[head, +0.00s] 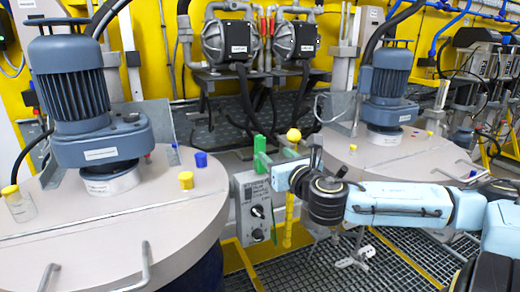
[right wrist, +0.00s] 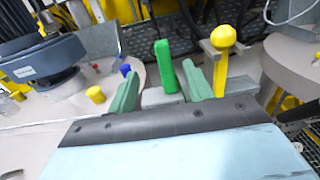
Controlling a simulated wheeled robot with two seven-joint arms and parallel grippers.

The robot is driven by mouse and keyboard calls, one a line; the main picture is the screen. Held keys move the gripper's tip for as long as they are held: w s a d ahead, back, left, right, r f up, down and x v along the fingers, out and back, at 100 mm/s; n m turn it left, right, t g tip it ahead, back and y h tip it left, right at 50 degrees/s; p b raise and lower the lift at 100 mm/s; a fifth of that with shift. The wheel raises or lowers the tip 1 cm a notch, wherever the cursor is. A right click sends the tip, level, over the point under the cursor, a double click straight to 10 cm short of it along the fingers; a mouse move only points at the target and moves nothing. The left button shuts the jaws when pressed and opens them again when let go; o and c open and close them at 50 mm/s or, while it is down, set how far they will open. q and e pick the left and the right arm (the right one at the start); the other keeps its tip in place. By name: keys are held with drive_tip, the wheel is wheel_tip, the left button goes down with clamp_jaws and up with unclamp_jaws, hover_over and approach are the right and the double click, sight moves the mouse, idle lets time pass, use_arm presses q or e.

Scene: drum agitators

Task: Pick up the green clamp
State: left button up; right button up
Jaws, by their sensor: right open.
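The green clamp (head: 260,144) stands upright at the top of a grey control box (head: 252,205) between the two drums. In the right wrist view the clamp (right wrist: 163,66) shows as a bright green bar just beyond my fingertips, between their lines. My right gripper (head: 276,163) reaches in from the right and is close to the clamp. Its two grey-green fingers are apart in the right wrist view (right wrist: 160,84), with nothing held. I cannot tell whether a finger touches the clamp. My left gripper is not in view.
A yellow ball-topped post (head: 293,136) stands close beside my right gripper. Drums with lids (head: 110,225) (head: 400,155) and motors flank the gap. Small blue (head: 201,159) and yellow (head: 186,180) caps sit on the left lid. Grating (head: 320,270) lies below.

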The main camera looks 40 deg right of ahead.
sight(261, 143)
drive_tip(key=shift+p+x, duration=0.4)
drive_tip(key=shift+x, duration=3.6)
drive_tip(key=shift+p+x, duration=0.5)
drive_tip(key=shift+x, duration=2.1)
drive_tip(key=shift+s+d+f, duration=0.1)
drive_tip(key=shift+f, duration=0.05)
drive_tip(key=shift+c, duration=0.4)
drive_tip(key=c, duration=1)
